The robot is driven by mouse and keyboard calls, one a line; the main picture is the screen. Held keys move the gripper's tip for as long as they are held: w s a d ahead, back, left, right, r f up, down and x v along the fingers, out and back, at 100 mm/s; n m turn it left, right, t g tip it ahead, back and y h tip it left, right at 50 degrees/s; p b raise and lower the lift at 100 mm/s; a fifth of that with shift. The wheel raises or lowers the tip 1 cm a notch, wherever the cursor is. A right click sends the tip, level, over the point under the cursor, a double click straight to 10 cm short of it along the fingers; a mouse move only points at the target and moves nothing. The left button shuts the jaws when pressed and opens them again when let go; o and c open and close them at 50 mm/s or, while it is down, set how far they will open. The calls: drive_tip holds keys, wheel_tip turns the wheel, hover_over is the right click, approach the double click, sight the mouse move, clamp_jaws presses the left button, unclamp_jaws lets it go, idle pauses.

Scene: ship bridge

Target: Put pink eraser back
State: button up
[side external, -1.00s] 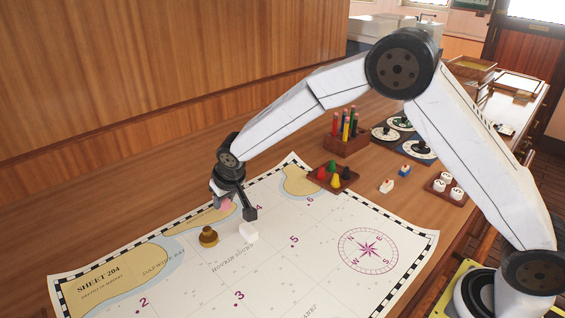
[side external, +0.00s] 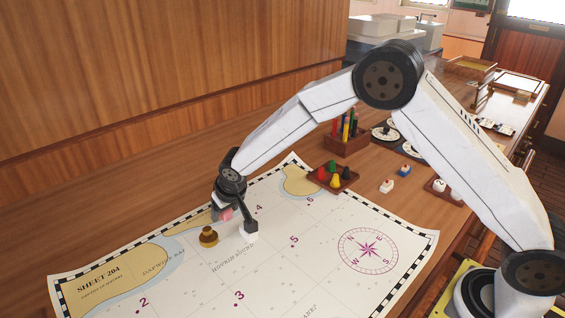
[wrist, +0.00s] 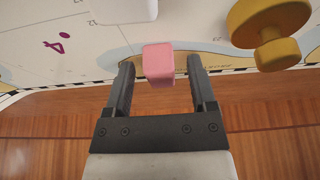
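The pink eraser (side external: 227,213) is at my gripper (side external: 232,218), above or on the chart near its upper edge. In the wrist view the pink eraser (wrist: 159,64) is between the two fingertips of my gripper (wrist: 160,68). The fingers are open, with a gap on each side of it. Part of the eraser is hidden by my gripper in the side view. I cannot tell whether it touches the chart.
A brass knobbed weight (side external: 208,237) and a white block (side external: 249,231) stand close by on the chart (side external: 330,280). A tray with coloured pawns (side external: 334,178) and a pencil holder (side external: 346,146) are farther back. The chart's lower right is clear.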

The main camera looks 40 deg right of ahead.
drive_tip(key=v, duration=1.2)
drive_tip(key=shift+r, duration=0.2)
drive_tip(key=shift+d, duration=0.1)
idle(0.7)
drive_tip(key=s+d+f, duration=0.1)
drive_tip(key=s+d, duration=0.3)
drive_tip(key=s, duration=0.3)
drive_tip(key=s+d+f+g, duration=0.1)
drive_tip(key=s+d+f, duration=0.1)
drive_tip(key=s+d, duration=0.3)
drive_tip(key=s+d+f+g, duration=0.1)
drive_tip(key=s+d, duration=0.4)
drive_tip(key=s, duration=0.5)
drive_tip(key=shift+s+d+f, duration=0.2)
drive_tip(key=shift+s+f, duration=0.15)
drive_tip(key=shift+f, duration=0.25)
